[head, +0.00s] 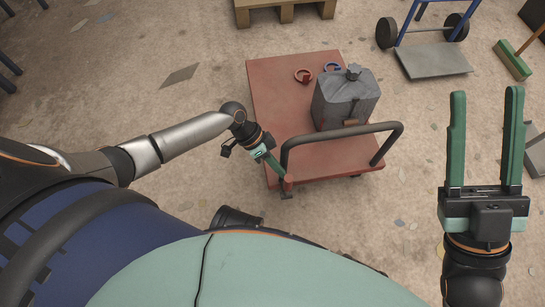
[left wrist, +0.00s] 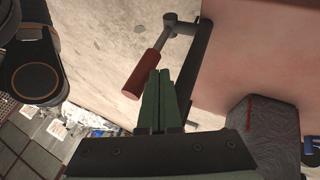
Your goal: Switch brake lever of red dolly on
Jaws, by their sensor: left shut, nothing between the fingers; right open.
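The red dolly (head: 275,92) is a flat red platform on the floor with a dark push handle (head: 345,131) at its near side. Its brake lever (head: 288,183) has a red-orange grip and sits at the dolly's near left corner; it also shows in the left wrist view (left wrist: 145,74). My left gripper (head: 276,166) is shut and empty, its fingertips close beside the lever's grip. In the left wrist view the shut fingers (left wrist: 160,82) lie just right of the grip; I cannot tell whether they touch. My right gripper (head: 486,95) is open and empty, away to the right.
A grey canister (head: 346,100) stands on the dolly, with a red ring (head: 303,76) and a blue ring (head: 332,67) behind it. Floor left of the dolly is mostly clear.

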